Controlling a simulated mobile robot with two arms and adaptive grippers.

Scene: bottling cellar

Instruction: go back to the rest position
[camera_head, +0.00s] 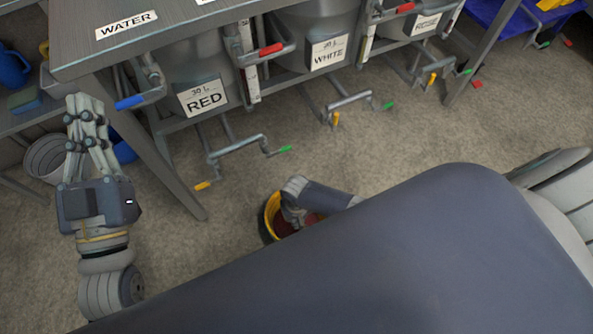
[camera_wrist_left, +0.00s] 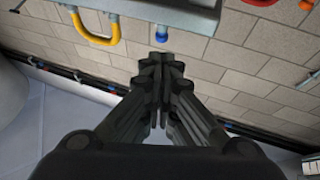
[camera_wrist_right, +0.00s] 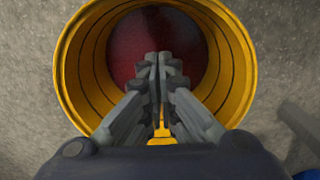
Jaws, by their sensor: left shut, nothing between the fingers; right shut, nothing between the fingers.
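My left gripper (camera_head: 86,105) is raised at the left of the head view, its fingers pointing up the picture. In the left wrist view its fingertips (camera_wrist_left: 161,68) are together with nothing between them. My right gripper is mostly hidden behind my own body in the head view. In the right wrist view its fingertips (camera_wrist_right: 158,62) are together and empty, over the mouth of a yellow bucket (camera_wrist_right: 70,75) with dark red inside. The same bucket (camera_head: 268,219) stands on the floor in the head view, partly covered by my right arm.
A metal bench (camera_head: 120,55) holds tanks labelled RED (camera_head: 201,97) and WHITE (camera_head: 328,52), with coloured valve handles and low pipes in front. A pale bucket (camera_head: 45,158) sits at the left. A blue surface (camera_head: 500,18) is at the back right. The floor between bench and my body is mostly clear.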

